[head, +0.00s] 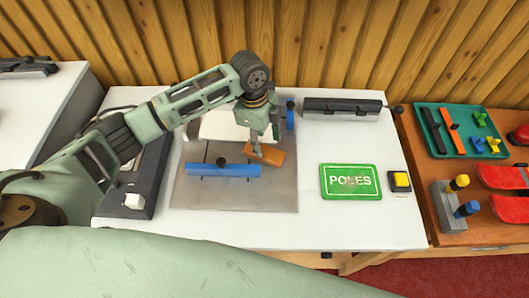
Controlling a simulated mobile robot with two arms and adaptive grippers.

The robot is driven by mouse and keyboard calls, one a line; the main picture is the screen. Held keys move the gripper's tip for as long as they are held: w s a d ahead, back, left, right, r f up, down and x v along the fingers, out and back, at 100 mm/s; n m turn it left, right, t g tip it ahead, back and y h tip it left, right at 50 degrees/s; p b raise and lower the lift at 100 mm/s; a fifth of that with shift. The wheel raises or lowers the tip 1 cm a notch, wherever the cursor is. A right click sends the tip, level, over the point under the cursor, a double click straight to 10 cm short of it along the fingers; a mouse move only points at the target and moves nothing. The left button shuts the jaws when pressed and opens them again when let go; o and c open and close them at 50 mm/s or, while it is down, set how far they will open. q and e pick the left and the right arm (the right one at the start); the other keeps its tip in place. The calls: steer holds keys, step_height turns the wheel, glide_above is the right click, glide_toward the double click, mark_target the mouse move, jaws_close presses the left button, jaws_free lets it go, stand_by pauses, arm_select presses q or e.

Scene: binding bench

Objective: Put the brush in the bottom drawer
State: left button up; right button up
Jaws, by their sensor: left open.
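My left gripper (262,146) reaches down over the grey mat (190,192) with its jaws open. A small orange-brown block-like thing (270,154) lies right at its fingertips. I cannot tell whether this is the brush, or whether the fingers touch it. No other thing is clearly a brush. Below the bench's front edge a wooden drawer front (290,258) with a dark knob (326,255) shows in part; lower drawers are hidden. My right gripper is not in view.
A blue bar (222,170) lies on the mat, with a white sheet (215,126) behind. A green sign (350,182) and yellow button (401,179) are to the right. A black bar-shaped device (340,108) stands behind. A green tray (452,153) is on the side cabinet.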

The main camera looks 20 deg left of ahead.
mark_target(264, 151)
arm_select(q)
steer(key=f, duration=0.2)
steer(key=f+p, duration=0.1)
steer(key=f, duration=0.1)
steer(key=shift+s+d+f, duration=0.1)
steer(key=shift+d, duration=0.1)
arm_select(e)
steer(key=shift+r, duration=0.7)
arm_select(q)
steer(key=shift+c, duration=0.5)
steer(key=c, duration=0.9)
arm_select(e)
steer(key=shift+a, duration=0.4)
arm_select(q)
steer(key=shift+r, duration=0.2)
